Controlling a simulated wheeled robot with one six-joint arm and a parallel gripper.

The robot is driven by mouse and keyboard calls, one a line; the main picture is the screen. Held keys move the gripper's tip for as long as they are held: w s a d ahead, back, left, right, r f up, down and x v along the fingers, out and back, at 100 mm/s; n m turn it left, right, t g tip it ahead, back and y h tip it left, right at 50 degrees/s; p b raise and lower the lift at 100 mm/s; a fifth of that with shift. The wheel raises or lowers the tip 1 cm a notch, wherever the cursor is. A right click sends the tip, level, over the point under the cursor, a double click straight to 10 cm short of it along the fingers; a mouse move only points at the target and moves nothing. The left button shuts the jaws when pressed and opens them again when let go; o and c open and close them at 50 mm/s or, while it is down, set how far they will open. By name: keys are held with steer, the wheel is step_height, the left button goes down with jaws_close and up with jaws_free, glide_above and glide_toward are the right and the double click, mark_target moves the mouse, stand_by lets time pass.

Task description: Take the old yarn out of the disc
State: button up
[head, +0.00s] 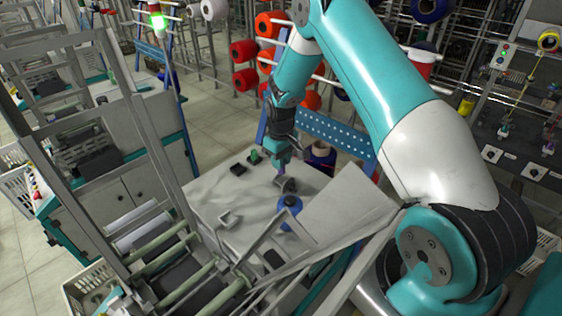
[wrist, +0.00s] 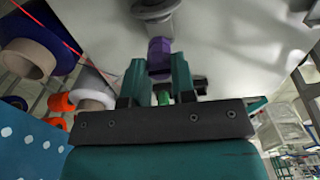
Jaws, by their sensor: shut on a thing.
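My gripper (head: 282,162) points down over the light grey machine top in the head view. In the wrist view my gripper (wrist: 158,76) has its two teal fingers closed around a small purple piece (wrist: 159,52), which looks like the old yarn. A bit of purple (head: 283,173) also shows below the fingers in the head view. The grey disc (wrist: 156,10) is just beyond the purple piece at the top of the wrist view. In the head view a dark grey disc part (head: 288,185) is close below the fingers. I cannot tell whether the purple piece still touches the disc.
A small green part (head: 255,156) and a black block (head: 238,169) sit to the left on the machine top (head: 215,195). A blue perforated panel (head: 330,132) and yarn cones stand behind.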

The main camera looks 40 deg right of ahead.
stand_by(0.3)
steer(key=shift+r+p, duration=0.8)
steer(key=shift+r, duration=0.75)
